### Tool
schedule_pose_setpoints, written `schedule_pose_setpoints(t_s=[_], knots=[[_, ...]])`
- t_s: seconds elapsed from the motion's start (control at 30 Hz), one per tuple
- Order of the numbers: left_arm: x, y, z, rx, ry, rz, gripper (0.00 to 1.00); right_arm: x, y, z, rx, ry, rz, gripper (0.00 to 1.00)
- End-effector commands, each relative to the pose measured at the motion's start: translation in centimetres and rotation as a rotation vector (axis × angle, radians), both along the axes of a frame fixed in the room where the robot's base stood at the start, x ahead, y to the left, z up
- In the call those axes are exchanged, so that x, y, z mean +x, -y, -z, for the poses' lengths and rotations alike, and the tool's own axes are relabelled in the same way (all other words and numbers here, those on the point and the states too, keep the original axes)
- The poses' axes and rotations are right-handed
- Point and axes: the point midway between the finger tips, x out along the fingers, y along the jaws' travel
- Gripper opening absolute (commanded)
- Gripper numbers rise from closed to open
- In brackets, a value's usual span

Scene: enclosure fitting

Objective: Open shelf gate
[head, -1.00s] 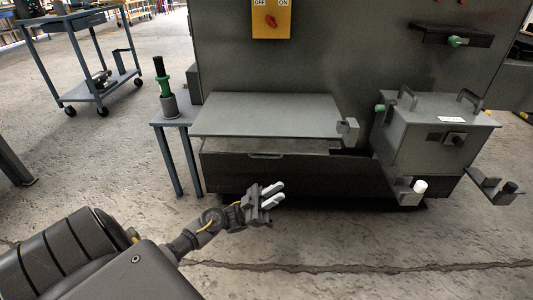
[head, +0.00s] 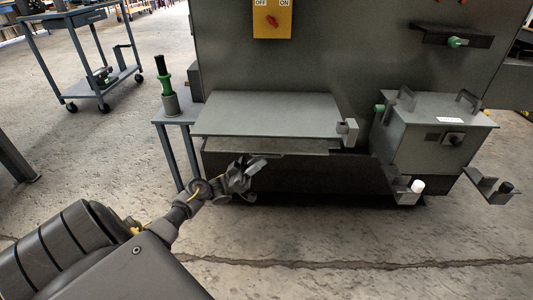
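The shelf (head: 270,115) is a grey flat-topped unit at the foot of the large dark cabinet. Below its top is an opening with a lighter grey surface (head: 290,146) inside, and below that a dark front panel (head: 320,175). I take this panel to be the gate; how far it is open is hard to tell. My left gripper (head: 254,168) is in front of the panel's upper edge, left of its middle, and covers part of it. Its fingers look spread, with nothing visible between them. Whether it touches the panel I cannot tell. My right gripper is not in view.
A grey box (head: 425,140) with two top handles stands right of the shelf, with brackets (head: 490,185) jutting out below. A small stand (head: 175,117) with a green-handled tool (head: 167,85) is at left. A cart (head: 85,60) stands farther back. Floor in front is clear.

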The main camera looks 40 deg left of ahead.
Motion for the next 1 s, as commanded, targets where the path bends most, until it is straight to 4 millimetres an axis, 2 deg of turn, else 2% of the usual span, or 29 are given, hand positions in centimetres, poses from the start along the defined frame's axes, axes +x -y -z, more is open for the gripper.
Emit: schedule_pose_setpoints(t_s=[0.03,0.2,0.57,0.6,0.73,1.0], knots=[[0.3,0.4,-0.8,-0.002,0.004,-0.001,0.20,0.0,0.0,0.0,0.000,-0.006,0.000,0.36],[1.1,1.5,-1.9,0.000,0.002,-0.001,0.20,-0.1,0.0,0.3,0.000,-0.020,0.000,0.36],[1.4,1.8,-2.3,0.000,0.000,-0.001,0.20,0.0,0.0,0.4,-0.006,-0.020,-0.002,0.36],[1.4,1.8,-2.3,0.000,0.001,-0.002,0.18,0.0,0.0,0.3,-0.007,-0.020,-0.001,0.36],[1.4,1.8,-2.3,0.000,0.001,-0.002,0.01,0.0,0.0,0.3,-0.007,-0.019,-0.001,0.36],[1.4,1.8,-2.6,-0.008,-0.012,-0.001,0.00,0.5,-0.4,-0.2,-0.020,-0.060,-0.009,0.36]])
